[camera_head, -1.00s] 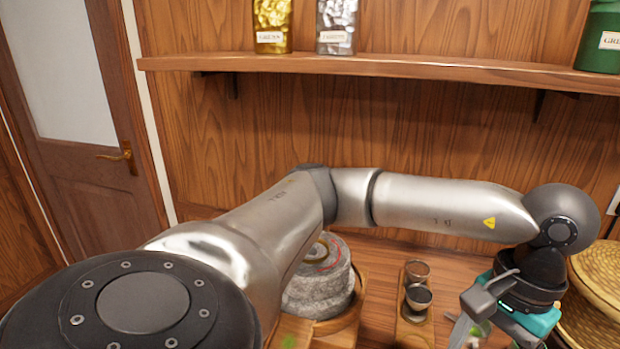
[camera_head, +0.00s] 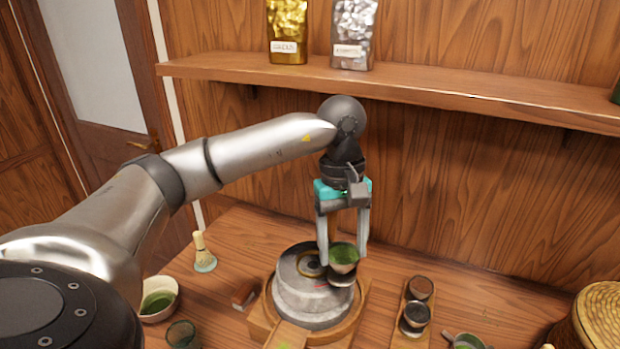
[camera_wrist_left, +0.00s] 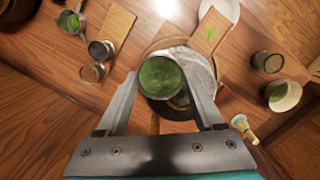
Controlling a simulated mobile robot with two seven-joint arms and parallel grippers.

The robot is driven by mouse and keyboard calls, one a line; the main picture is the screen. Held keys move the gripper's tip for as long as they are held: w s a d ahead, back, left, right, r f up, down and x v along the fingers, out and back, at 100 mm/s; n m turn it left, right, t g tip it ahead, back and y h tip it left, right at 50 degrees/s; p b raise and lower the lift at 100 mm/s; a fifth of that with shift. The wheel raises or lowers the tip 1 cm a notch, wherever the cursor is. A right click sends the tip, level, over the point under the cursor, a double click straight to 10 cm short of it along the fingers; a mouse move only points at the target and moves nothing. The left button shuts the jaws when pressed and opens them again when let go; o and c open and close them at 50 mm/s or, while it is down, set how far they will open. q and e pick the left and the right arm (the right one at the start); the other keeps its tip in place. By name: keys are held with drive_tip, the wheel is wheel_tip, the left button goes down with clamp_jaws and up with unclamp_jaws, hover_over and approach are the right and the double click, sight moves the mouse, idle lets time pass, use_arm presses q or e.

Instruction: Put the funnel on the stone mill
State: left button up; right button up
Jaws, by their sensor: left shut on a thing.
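My left gripper (camera_head: 343,250) is shut on the funnel (camera_head: 345,268), a small round vessel with green stuff inside its rim. The funnel is upright above the right part of the grey stone mill (camera_head: 300,300); I cannot tell whether it touches the mill. The mill sits on a round wooden base and has a ring-shaped mark on top. In the left wrist view the funnel (camera_wrist_left: 160,78) lies between the fingertips and hides part of the mill (camera_wrist_left: 200,72). My right gripper is not in view.
A wooden tray (camera_head: 407,337) with two small dark cups stands right of the mill. A whisk on a stand (camera_head: 203,258), a bowl of green powder (camera_head: 160,297) and a small brown block (camera_head: 244,294) are to the left. A shelf (camera_head: 400,92) runs above.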

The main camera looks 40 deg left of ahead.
use_arm(q)
drive_tip(key=a+r+n+p, duration=0.3)
drive_tip(key=a+r+n, duration=0.2)
drive_tip(key=a+n, duration=0.15)
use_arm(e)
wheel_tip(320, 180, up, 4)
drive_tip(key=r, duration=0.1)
use_arm(q)
drive_tip(key=shift+m+t, duration=0.3)
drive_tip(key=shift+m, duration=0.05)
drive_tip(key=shift+w+a+f+b, duration=0.15)
drive_tip(key=shift+f+b, duration=0.65)
drive_tip(key=shift+f, duration=0.4)
drive_tip(key=shift+w+a+f+b, duration=0.1)
drive_tip(key=shift+a+f+b, duration=0.1)
drive_tip(key=shift+f+b, duration=0.8)
drive_tip(key=shift+w+a+f+b, duration=0.15)
drive_tip(key=shift+f+b, duration=0.5)
drive_tip(key=shift+f, duration=0.7)
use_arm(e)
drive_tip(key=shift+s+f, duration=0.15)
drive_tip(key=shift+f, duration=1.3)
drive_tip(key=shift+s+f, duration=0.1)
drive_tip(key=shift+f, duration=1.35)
use_arm(q)
drive_tip(key=shift+f+b, duration=0.3)
drive_tip(key=shift+f, duration=0.05)
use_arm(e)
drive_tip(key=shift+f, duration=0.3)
